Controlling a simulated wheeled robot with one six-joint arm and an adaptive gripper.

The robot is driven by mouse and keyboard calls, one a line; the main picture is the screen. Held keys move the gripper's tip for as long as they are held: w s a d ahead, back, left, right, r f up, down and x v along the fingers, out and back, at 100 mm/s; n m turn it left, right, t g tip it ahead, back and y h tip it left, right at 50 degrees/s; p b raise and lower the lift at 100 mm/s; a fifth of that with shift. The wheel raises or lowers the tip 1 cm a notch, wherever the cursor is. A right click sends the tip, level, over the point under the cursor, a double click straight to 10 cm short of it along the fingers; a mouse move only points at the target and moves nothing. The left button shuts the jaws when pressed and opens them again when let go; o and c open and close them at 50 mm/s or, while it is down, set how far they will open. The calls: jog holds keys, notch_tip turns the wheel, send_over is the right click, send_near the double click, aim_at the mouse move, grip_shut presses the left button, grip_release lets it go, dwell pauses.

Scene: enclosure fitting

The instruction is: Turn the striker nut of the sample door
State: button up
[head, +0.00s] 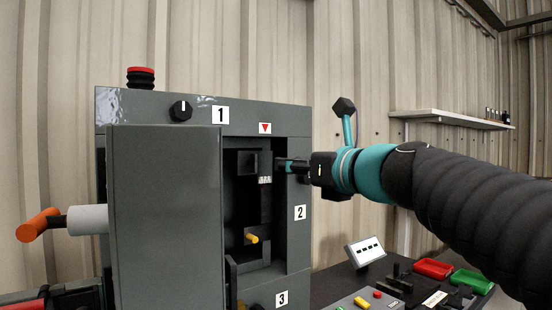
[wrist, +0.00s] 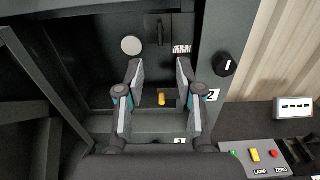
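The grey cabinet (head: 300,255) stands with its sample door (head: 165,220) swung open toward me. The door's orange handle (head: 38,226) sticks out at the left. My gripper (head: 284,166) reaches from the right to the upper part of the cabinet opening. In the wrist view my gripper (wrist: 160,70) is open, with nothing visible between its fingers. A yellow peg (head: 251,238) stands out low inside the cabinet; it also shows beyond the fingers in the wrist view (wrist: 162,99). A dark block (wrist: 158,30) sits above, beside a small white label (wrist: 181,48). I cannot tell which part is the striker nut.
A pale round disc (wrist: 131,45) is on the inner back wall. A black knob (wrist: 225,65) is on the frame at right. A control box (wrist: 255,160) with buttons, plus red (head: 433,268) and green (head: 472,281) trays, occupy the bench at right.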

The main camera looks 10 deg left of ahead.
aim_at(256, 162)
jog(key=p+x, duration=0.1)
jog(key=x, duration=1.2)
jog(key=shift+f, duration=0.1)
grip_shut()
